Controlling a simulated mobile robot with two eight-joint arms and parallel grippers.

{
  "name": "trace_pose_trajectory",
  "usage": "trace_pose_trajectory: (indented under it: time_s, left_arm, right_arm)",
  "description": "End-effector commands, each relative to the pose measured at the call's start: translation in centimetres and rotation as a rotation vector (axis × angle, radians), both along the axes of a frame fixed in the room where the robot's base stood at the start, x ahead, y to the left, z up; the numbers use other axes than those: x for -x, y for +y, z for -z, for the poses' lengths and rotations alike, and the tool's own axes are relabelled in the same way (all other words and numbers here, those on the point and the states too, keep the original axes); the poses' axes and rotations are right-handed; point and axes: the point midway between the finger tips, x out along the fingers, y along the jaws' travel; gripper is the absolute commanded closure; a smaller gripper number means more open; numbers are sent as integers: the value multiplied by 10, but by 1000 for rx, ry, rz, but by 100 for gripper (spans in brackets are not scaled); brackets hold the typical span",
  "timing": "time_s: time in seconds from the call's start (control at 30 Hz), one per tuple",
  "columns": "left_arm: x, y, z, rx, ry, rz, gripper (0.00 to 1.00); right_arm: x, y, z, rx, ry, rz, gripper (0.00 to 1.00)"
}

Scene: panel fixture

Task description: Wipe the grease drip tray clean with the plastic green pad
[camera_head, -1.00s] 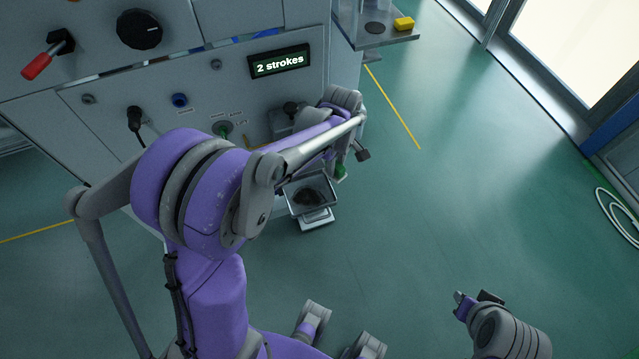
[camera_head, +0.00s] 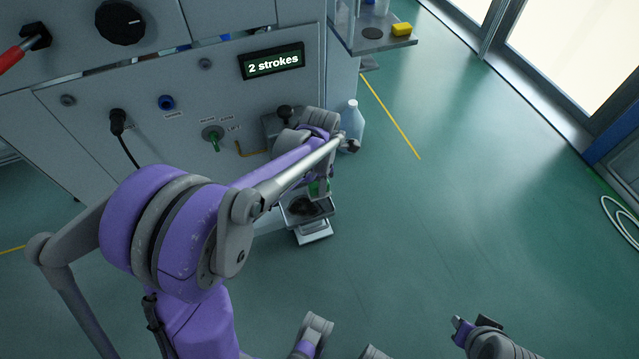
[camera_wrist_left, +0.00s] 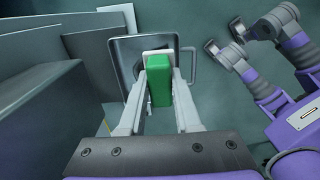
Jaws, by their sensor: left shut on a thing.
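The grease drip tray (camera_head: 294,217) is a small grey metal tray low at the panel's foot, with a dark grease patch (camera_head: 301,206) in it. My left gripper (camera_head: 321,181) is shut on the plastic green pad (camera_head: 318,188), over the tray's back right part. In the left wrist view the green pad (camera_wrist_left: 160,82) sits between the two fingers, with the tray (camera_wrist_left: 122,52) behind it. The pad hides much of the tray's inside there, and I cannot tell whether it touches the tray. My right gripper (camera_head: 460,325) is at the lower right, away from the tray; its jaw opening is unclear.
The panel's display (camera_head: 273,62) reads "2 strokes". A clear bottle (camera_head: 352,122) stands close to my left wrist. A yellow block (camera_head: 402,29) lies on a side shelf (camera_head: 385,44). The floor right of the tray is clear.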

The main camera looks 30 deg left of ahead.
Motion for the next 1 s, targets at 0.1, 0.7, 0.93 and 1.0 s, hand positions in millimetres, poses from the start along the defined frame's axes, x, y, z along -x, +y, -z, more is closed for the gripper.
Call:
trace_pose_trajectory:
  time_s: [0.1, 0.7, 0.93, 1.0]
  left_arm:
    - [-1, -1, 2, 0, 0, 0, 100]
    - [-1, -1, 56, 0, 1, 1, 100]
    - [-1, -1, 75, 1, 1, 1, 100]
    - [-1, -1, 77, 0, 0, 1, 100]
  right_arm:
    - [0, 0, 2, 0, 1, 0, 75]
    - [1, 0, 45, 0, 15, 0, 75]
    - [0, 0, 59, 0, 20, 0, 75]
    - [0, 0, 62, 0, 21, 0, 75]
